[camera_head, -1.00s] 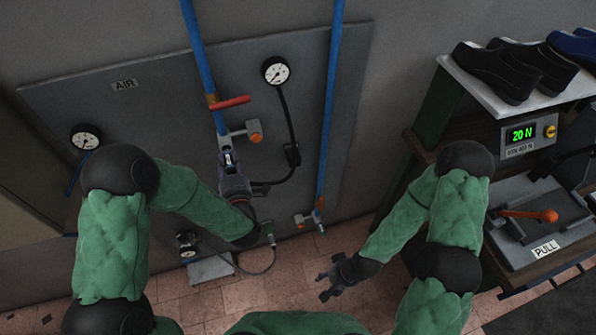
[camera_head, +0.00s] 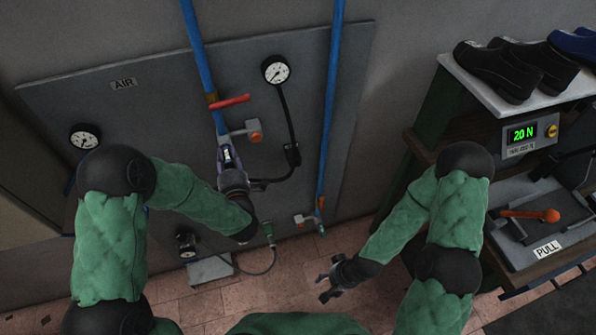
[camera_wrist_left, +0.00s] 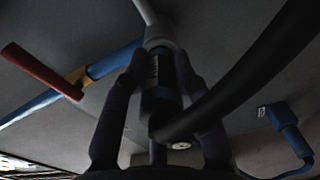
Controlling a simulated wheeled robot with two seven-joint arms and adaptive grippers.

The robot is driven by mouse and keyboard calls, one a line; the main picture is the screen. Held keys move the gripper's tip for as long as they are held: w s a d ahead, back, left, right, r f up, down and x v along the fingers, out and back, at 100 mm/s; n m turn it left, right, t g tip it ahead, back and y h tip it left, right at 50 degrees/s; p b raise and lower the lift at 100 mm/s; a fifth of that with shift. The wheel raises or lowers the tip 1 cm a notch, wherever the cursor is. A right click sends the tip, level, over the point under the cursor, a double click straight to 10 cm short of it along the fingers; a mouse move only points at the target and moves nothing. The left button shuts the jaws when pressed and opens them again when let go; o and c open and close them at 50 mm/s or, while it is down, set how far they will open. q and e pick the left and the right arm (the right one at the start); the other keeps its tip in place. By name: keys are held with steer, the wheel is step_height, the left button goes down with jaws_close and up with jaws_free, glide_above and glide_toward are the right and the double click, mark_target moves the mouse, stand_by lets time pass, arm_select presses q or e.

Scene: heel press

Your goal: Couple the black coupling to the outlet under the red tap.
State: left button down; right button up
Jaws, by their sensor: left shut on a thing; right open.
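The red tap (camera_head: 230,101) sits on the left blue pipe; its red lever also shows in the left wrist view (camera_wrist_left: 40,70). Below it is the pale grey outlet (camera_wrist_left: 158,35). My left gripper (camera_head: 229,160) is shut on the black coupling (camera_wrist_left: 159,88), with one finger on each side. The coupling's upper end is up against the outlet and in line with it; whether it is seated I cannot tell. A thick black hose (camera_wrist_left: 255,75) comes off the coupling. My right gripper (camera_head: 327,287) is open and empty, low over the floor.
A second blue pipe (camera_head: 328,120) stands to the right. A press bench with shoes (camera_head: 510,75) is at the far right.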

arm_select(q)
steer(key=shift+w+a, duration=0.1)
steer(key=shift+w, duration=0.15)
steer(key=c, duration=0.9)
jaws_free()
steer(key=shift+s, duration=0.1)
steer(key=v, duration=1.1)
steer(key=shift+s, duration=0.35)
